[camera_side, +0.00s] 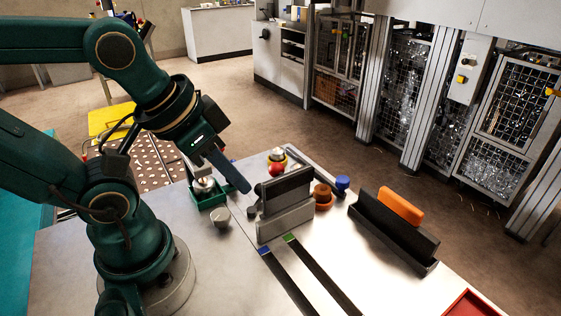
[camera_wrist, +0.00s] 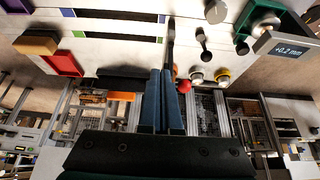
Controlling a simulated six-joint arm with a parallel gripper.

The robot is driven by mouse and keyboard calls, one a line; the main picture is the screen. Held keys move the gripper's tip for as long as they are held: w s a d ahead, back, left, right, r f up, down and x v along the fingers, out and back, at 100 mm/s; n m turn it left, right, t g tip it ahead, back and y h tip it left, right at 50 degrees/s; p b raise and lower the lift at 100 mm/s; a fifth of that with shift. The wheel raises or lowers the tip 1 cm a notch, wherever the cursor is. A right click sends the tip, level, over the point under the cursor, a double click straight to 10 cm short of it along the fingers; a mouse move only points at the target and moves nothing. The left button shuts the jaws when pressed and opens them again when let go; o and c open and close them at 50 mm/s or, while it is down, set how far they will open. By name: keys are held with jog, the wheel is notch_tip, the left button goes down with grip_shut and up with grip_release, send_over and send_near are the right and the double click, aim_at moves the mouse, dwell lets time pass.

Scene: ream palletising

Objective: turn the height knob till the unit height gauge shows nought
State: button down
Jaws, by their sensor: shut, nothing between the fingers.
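The unit height gauge (camera_wrist: 287,50) is a grey box with a dark display at the upper right of the wrist view. It reads +0.2 mm. Beside it a round silver knob (camera_wrist: 264,22) sits on a green base; this looks like the height knob. The knob also shows in the side view (camera_side: 203,184), in its green base (camera_side: 212,200). My gripper (camera_side: 247,189) has its blue fingers shut and empty, above the table to the right of the knob and apart from it. The shut fingers also show in the wrist view (camera_wrist: 165,72).
A grey slotted block (camera_side: 285,222) with a dark plate stands right of my fingers. A red ball (camera_side: 277,169), a small silver cup (camera_side: 220,217) and a brown round piece (camera_side: 323,195) are near. A black holder with an orange block (camera_side: 401,206) stands further right. The front table is mostly clear.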

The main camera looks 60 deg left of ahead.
dwell(0.4)
jog(key=c, duration=0.7)
grip_release()
jog(key=shift+c, duration=0.2)
jog(key=o, duration=0.5)
jog(key=shift+a+r+m, duration=0.15)
jog(key=shift+a+m, duration=0.05)
jog(key=shift+m, duration=0.4)
jog(key=shift+c, duration=0.2)
jog(key=m+g+y, duration=0.3)
jog(key=m+g, duration=0.2)
jog(key=g, duration=0.4)
send_over(221, 214)
jog(key=w+d, duration=0.1)
jog(key=w, duration=0.1)
jog(key=f, duration=0.9)
jog(key=shift+w+d+f, duration=0.1)
jog(key=shift+d+f, duration=0.1)
jog(key=shift+f, duration=0.1)
jog(key=shift+h, duration=0.3)
jog(key=shift+x, duration=2.5)
jog(key=shift+r, duration=0.1)
